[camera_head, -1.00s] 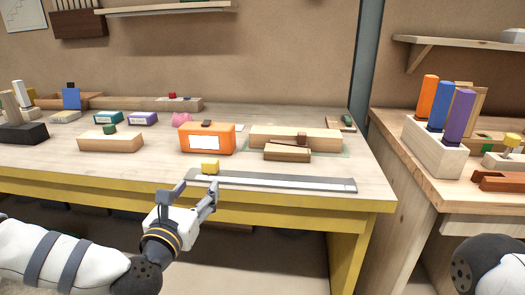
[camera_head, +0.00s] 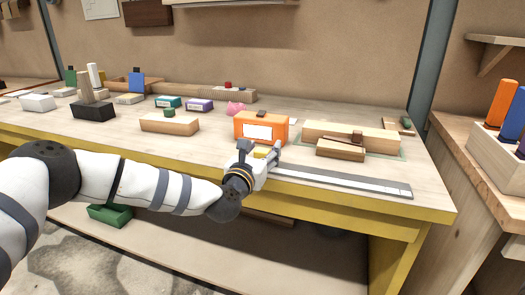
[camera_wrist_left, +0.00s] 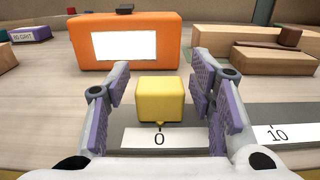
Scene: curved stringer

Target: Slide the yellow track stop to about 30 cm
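The yellow track stop (camera_wrist_left: 160,98) sits at the 0 mark of the flat grey track (camera_head: 345,183), at its left end; its pointer meets the 0 label (camera_wrist_left: 160,138) in the left wrist view. In the head view the stop (camera_head: 262,152) is mostly hidden by my left gripper (camera_head: 261,152). The left gripper (camera_wrist_left: 163,95) is open, with one finger on each side of the stop and a gap on both sides. A label reading 10 (camera_wrist_left: 280,134) lies to the right along the track. My right gripper is out of view.
An orange box (camera_head: 261,127) with a white label stands just behind the stop. Wooden blocks (camera_head: 350,137) lie behind the track's middle. The track's top is clear to the right. The table's yellow front edge (camera_head: 340,208) runs close in front.

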